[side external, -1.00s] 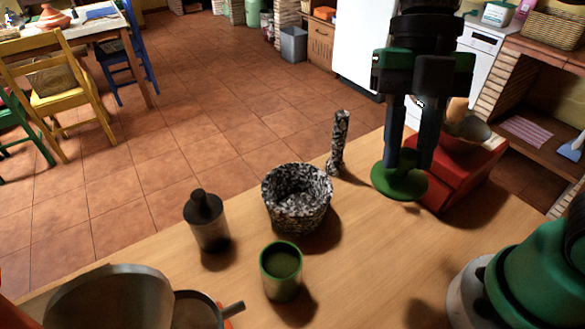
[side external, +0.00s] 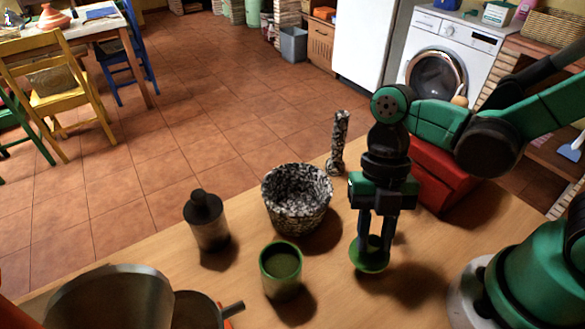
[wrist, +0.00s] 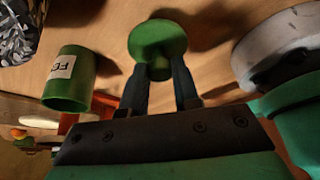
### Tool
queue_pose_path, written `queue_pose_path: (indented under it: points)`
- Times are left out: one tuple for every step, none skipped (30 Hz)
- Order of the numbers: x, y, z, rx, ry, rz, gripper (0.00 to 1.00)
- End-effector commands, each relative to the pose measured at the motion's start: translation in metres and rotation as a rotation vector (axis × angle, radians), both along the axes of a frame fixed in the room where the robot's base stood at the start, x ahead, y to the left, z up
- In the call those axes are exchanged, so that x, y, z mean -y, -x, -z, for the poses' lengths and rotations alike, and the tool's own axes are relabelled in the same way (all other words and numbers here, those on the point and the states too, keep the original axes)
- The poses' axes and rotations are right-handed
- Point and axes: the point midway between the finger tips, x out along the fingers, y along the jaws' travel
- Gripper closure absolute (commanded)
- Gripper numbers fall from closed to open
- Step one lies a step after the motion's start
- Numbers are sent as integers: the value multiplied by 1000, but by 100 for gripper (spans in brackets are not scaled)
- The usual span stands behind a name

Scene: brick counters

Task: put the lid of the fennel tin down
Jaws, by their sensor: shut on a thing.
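The green round lid (side external: 369,262) is held in my gripper (side external: 373,245), low over the wooden counter. The wrist view shows the lid (wrist: 157,38) as a green disc with a knob between my fingertips (wrist: 160,75). I cannot tell whether the lid touches the counter. The green fennel tin (side external: 281,272) stands upright and open to the left of the lid in the side view. In the wrist view the tin (wrist: 70,80) shows a white label starting with "FE".
A speckled stone mortar (side external: 297,200) stands behind the tin, with its pestle (side external: 339,143) upright behind it. A dark bottle (side external: 206,222) is at the left, and metal pans (side external: 110,300) at the front left. A red box (side external: 450,180) is behind my arm. Bare counter (side external: 440,235) lies right of the lid.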

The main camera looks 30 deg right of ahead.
Motion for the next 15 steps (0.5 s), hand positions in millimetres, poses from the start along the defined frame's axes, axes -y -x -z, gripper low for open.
queue_pose_path:
  points:
    - [0, 0, 3, 0, 0, 0, 100]
    - [0, 0, 5, 0, 0, 0, 100]
    - [0, 1, 9, 0, 0, 0, 100]
    - [0, 0, 13, 0, 0, 0, 100]
    - [0, 0, 16, 0, 0, 0, 100]
    - [0, -1, 20, 0, 0, 0, 100]
    - [0, -1, 23, 0, 0, 0, 100]
    - [0, 0, 26, 0, 0, 0, 100]
    - [0, 0, 29, 0, 0, 0, 100]
    - [0, 0, 32, 0, 0, 0, 100]
    - [0, 0, 33, 0, 0, 0, 100]
    - [0, 0, 35, 0, 0, 0, 100]
    - [0, 0, 36, 0, 0, 0, 100]
    - [0, 1, 36, 0, 0, 0, 100]
    - [0, 1, 37, 0, 0, 0, 100]
